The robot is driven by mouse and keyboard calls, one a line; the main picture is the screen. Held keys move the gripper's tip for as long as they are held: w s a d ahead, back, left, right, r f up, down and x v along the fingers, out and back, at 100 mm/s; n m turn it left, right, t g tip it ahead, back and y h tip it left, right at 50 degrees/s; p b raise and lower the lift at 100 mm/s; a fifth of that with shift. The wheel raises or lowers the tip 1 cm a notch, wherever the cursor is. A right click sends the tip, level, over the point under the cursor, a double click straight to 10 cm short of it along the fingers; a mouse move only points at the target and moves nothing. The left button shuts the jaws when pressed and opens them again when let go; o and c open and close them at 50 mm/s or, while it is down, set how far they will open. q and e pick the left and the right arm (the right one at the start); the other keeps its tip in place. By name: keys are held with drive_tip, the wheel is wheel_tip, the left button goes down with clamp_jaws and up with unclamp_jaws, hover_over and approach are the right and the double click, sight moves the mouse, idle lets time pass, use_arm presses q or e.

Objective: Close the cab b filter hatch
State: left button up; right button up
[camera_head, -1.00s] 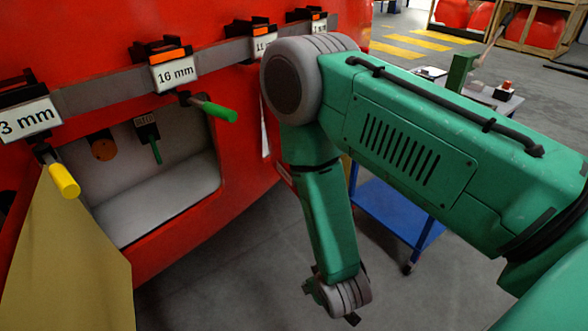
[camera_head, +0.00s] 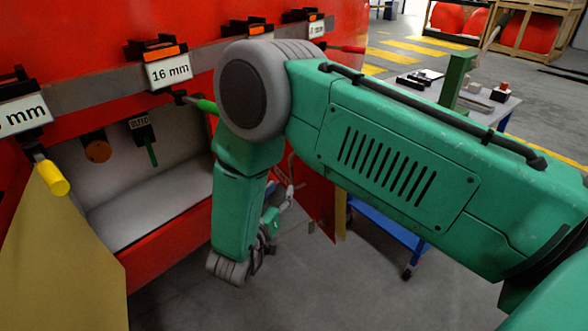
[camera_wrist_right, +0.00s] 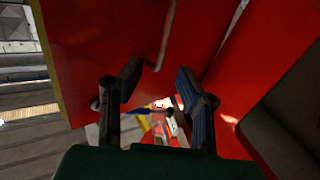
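An open red hatch panel (camera_head: 316,200) with a yellowish edge hangs behind my right arm in the head view; I cannot tell from a label whether it is the cab b filter hatch. My right gripper (camera_head: 270,225) is low beside this panel, partly hidden by its own wrist. In the right wrist view the gripper (camera_wrist_right: 157,92) has its two dark fingers spread apart with nothing held between them. A red panel (camera_wrist_right: 95,40) with a yellow left edge fills the view beyond the fingers. Contact with it is unclear. My left gripper is not in view.
The red nosecone has an open compartment (camera_head: 150,205) at left. A tan panel (camera_head: 60,250) stands at lower left. A yellow handle (camera_head: 53,178) and a green handle (camera_head: 207,106) stick out. A blue cart (camera_head: 385,232) stands behind my arm.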

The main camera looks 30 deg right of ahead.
sight(290, 169)
drive_tip(key=x, duration=0.9)
drive_tip(key=shift+w, duration=0.3)
drive_tip(key=shift+w+d+f, duration=0.1)
drive_tip(key=shift+d, duration=0.2)
drive_tip(key=shift+a, duration=0.35)
drive_tip(key=shift+a+r, duration=0.25)
clamp_jaws()
drive_tip(key=shift+d, duration=0.1)
